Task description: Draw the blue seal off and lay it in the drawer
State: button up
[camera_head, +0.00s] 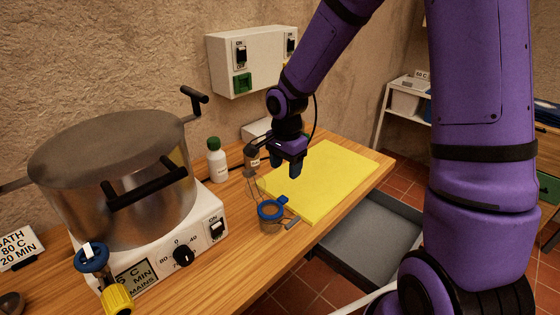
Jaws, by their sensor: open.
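A small glass jar (271,224) stands on the wooden bench with a blue seal (270,210) around its top. A blue tab of the seal sticks out to the upper right. A wire bail stands up behind the jar, and a small grey piece lies against its right side. My gripper (286,168) is open and empty, pointing down above the yellow mat (325,180), behind and a little right of the jar and apart from it. The grey drawer (365,240) is pulled out below the bench's right edge; its visible floor looks empty.
A big steel pot (120,185) on a white heater (185,240) fills the left. A blue ring-shaped part (91,259) and a yellow part (117,299) stand before it. A white bottle (217,163) stands by the wall. The mat is mostly clear.

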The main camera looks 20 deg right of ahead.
notch_tip(320, 180, down, 10)
jog(key=shift+r, duration=0.1)
dwell(0.4)
grip_shut()
jog(key=shift+r, duration=1.3)
jog(key=shift+r, duration=0.1)
jog(key=shift+r, duration=1.9)
jog(key=shift+s, duration=0.15)
